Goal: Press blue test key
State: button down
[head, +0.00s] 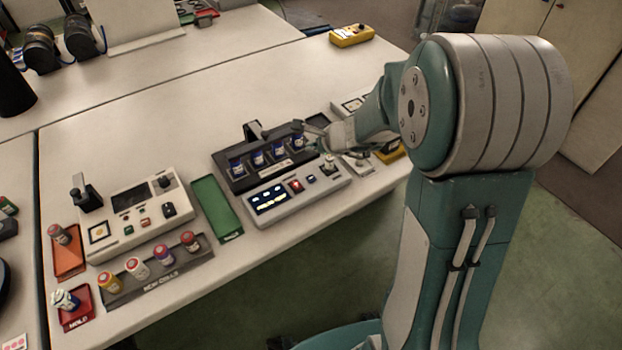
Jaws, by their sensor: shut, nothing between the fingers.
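The white test console (285,205) stands near the front edge of the table, with a lit display (268,199) at its left. A red key (297,187) lies right of the display. A small dark blue key (311,179) sits just right of the red one, uncovered. My gripper (321,146) is shut and empty, above the right part of the console and the right end of the dark rack. It is up and to the right of the blue key, apart from it. Its fingertips are small and partly blend with the things behind.
A dark rack (232,184) with several blue-banded cells stands behind the console. A green tray (215,208) lies to its left. Further left are another white device (137,212) and a grey tray (155,283) of cells. A yellow device (351,35) sits at the back.

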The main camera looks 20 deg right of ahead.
aim_at(313, 178)
jog(key=shift+f, duration=4.35)
jog(key=shift+f, duration=0.1)
jog(key=shift+f, duration=0.25)
jog(key=shift+f, duration=0.4)
jog(key=shift+r, duration=0.8)
jog(key=shift+r, duration=0.1)
